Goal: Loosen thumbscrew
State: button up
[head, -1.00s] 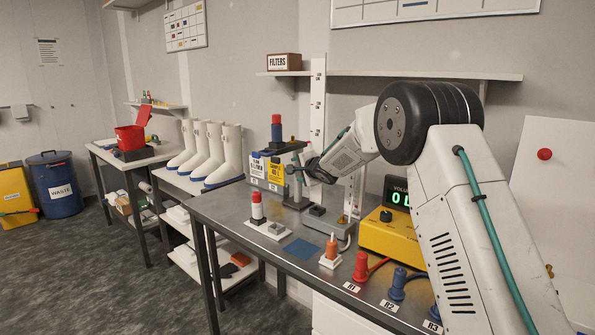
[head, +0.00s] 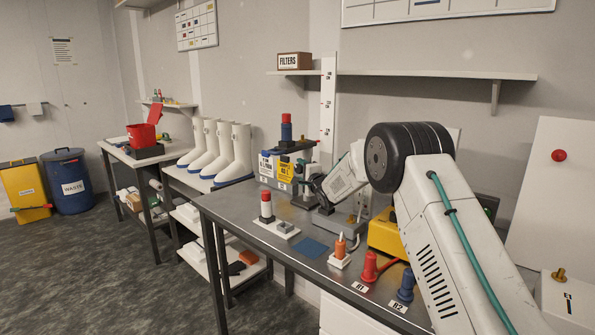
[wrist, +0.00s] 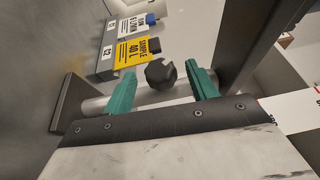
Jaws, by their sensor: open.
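The thumbscrew (wrist: 160,73) is a dark, lobed knob on a grey cylindrical part in the wrist view. My gripper (wrist: 162,88) has two teal fingers, open, one on each side of the knob. A gap shows between the knob and each finger, and the knob sits close to the level of the fingertips. Whether it lies fully between them in depth I cannot tell. In the head view my gripper (head: 312,183) is down at the stand at the back of the bench, and I cannot make out the knob clearly there.
Yellow (wrist: 138,52) and white-blue (wrist: 128,25) tags stand near the knob. The bench (head: 262,247) also holds a red-white bottle (head: 266,205), a blue mat (head: 310,248), an orange-topped piece (head: 340,248), and red (head: 369,268) and blue (head: 405,286) plugs. A yellow box (head: 384,236) is partly behind my arm.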

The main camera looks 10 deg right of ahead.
jog(key=shift+x, duration=1.25)
jog(key=c, duration=1)
jog(key=shift+a+r+n+g, duration=0.1)
jog(key=shift+n+g, duration=0.2)
jog(key=shift+g, duration=0.6)
jog(key=shift+f+n+g+h, duration=0.2)
jog(key=shift+n+g+h, duration=0.25)
jog(key=shift+g, duration=0.75)
jog(key=o, duration=1)
